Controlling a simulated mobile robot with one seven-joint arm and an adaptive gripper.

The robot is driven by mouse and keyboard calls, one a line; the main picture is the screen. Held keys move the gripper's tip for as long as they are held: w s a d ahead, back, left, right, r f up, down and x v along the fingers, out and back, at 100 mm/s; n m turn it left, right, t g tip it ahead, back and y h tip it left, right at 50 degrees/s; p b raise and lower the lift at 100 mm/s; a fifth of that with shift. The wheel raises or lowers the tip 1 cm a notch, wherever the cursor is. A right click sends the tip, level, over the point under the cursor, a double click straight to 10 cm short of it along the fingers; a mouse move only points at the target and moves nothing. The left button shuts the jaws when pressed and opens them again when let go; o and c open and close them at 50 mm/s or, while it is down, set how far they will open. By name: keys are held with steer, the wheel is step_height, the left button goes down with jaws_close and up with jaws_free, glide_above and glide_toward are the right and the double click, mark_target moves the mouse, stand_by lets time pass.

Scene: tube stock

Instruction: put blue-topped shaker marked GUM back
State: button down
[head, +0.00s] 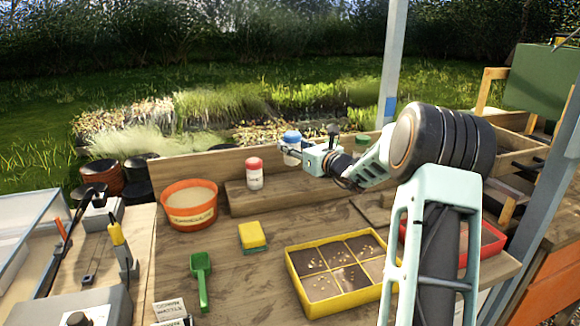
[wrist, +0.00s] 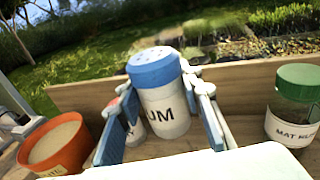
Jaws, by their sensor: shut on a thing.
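The blue-topped shaker (head: 291,149) is white with a perforated blue lid. In the wrist view the shaker (wrist: 166,110) shows the letters "UM"; the rest of the word is hidden. My gripper (wrist: 168,112) is shut on its sides, and the shaker is nearly upright. In the head view my gripper (head: 304,155) holds it at the wooden ledge (head: 300,192), right of the red-topped shaker (head: 254,173). It looks raised above the ledge, but its base is partly hidden. The green-topped shaker (wrist: 294,106) stands to the right, its label starting "MAT".
An orange tub (head: 190,205) stands left of the ledge. A yellow sectioned seed tray (head: 340,312), a yellow sponge (head: 252,235) and a green scoop (head: 202,280) lie in front. A wooden back board (head: 190,168) runs behind. Bare bench shows around the sponge.

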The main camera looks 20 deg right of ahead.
steer(key=w+f, duration=0.1)
steer(key=f, duration=0.1)
steer(key=w+f, duration=0.2)
steer(key=w+d+f, duration=0.1)
steer(key=w+f, duration=0.1)
steer(key=shift+f, duration=0.1)
steer(key=shift+f+b, duration=0.4)
steer(key=shift+f, duration=1)
steer(key=shift+f, duration=0.15)
steer(key=shift+f+b, duration=0.15)
steer(key=shift+b, duration=0.15)
steer(key=c, duration=1.4)
jaws_free()
steer(key=shift+o, duration=0.2)
steer(key=shift+r, duration=0.25)
steer(key=v, duration=1.2)
steer(key=shift+p, duration=0.4)
steer(key=shift+r, duration=0.15)
